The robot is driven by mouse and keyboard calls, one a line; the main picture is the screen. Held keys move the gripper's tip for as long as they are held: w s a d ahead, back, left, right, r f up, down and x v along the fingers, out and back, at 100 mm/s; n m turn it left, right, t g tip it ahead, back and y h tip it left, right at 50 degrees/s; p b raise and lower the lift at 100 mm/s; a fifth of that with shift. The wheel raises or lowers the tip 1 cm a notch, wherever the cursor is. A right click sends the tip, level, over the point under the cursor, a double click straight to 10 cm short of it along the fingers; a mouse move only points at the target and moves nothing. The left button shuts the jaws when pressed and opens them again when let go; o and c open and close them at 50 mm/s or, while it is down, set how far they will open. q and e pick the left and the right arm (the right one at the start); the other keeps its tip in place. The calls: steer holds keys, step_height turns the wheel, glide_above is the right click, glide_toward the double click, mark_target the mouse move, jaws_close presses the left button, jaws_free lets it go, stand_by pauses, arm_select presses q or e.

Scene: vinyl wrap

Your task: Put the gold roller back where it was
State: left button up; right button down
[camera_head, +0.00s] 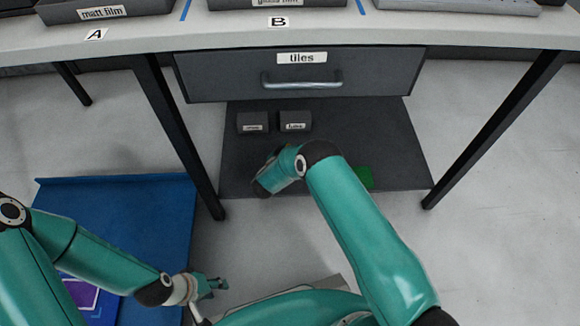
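I do not see a gold roller in the camera_head view. My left gripper (213,287) is low, over the grey floor beside the blue panel, with its small teal fingers apart and nothing visible between them. My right arm reaches from the lower right toward the dark lower shelf (400,150). The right gripper (262,188) is at the shelf's front edge, mostly hidden by its own wrist, so its fingers and anything in them cannot be made out.
Two small dark labelled boxes, left (253,122) and right (295,121), sit on the shelf. A green item (364,178) is partly behind my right arm. Above is a shut drawer (300,77) labelled tiles. A blue panel (130,215) with a purple item (82,293) lies left.

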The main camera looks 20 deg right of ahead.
step_height(320, 180, down, 5)
steer(key=shift+a+b, duration=0.1)
steer(key=shift+b, duration=0.55)
step_height(320, 180, down, 4)
steer(key=shift+f+b, duration=0.15)
steer(key=shift+b, duration=0.8)
steer(key=shift+s+f+b, duration=0.1)
steer(key=shift+f+b, duration=0.55)
steer(key=shift+b, duration=0.05)
steer(key=c, duration=0.9)
jaws_free()
steer(key=shift+f, duration=0.15)
steer(key=shift+c, duration=0.2)
